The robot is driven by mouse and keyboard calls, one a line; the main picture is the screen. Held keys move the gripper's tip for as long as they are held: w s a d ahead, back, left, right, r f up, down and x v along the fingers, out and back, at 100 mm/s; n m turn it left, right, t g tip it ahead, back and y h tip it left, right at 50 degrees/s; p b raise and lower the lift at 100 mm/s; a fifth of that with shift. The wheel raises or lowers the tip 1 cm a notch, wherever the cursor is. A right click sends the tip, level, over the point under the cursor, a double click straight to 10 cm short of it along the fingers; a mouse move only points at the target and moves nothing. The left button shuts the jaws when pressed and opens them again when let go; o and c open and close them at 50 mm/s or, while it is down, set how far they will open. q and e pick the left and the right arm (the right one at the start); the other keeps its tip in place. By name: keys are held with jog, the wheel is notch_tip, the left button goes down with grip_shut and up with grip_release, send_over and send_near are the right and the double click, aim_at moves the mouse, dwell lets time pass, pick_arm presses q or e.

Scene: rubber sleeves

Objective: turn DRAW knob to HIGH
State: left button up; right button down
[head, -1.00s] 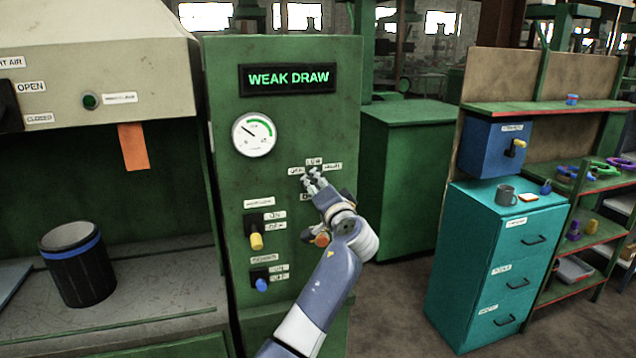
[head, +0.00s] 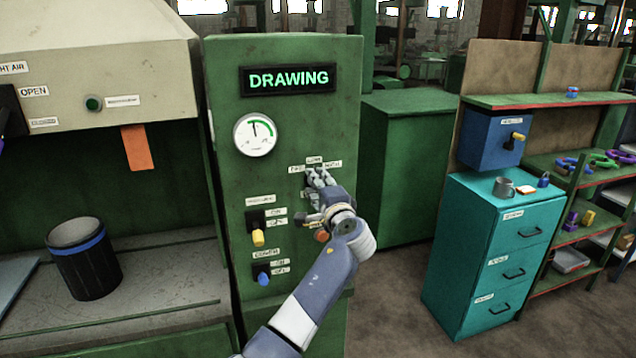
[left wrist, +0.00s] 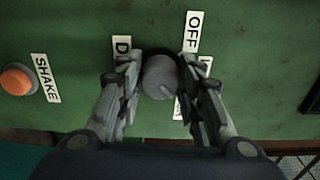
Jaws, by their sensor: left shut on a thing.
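The DRAW knob is a round grey knob (left wrist: 158,78) on the green panel (head: 225,180). In the left wrist view a mark on its face seems to point to the lower right. The OFF label (left wrist: 193,35) shows clear; the LOW and HIGH labels there are partly hidden by a finger. My left gripper (head: 316,180) is shut on the knob, one finger on each side (left wrist: 158,65). In the head view the gripper mostly hides the knob. The display (head: 288,79) reads DRAWING, and the gauge needle (head: 255,134) points almost straight up. My right gripper is not seen.
Below the knob is an orange SHAKE button (left wrist: 17,79), close to my gripper. A yellow-tipped switch (head: 258,237) and a blue-tipped switch (head: 263,278) sit left of my arm. A black bin (head: 85,265) stands on the left bench. Teal drawers (head: 470,275) stand at right.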

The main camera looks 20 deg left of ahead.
pick_arm(q)
jog(key=shift+a+r, duration=0.1)
jog(key=shift+r, duration=0.1)
jog(key=o, duration=1.1)
jog(key=shift+c, duration=0.2)
jog(key=shift+w+a+f, duration=0.1)
jog(key=shift+f, duration=0.05)
jog(key=v, duration=1.2)
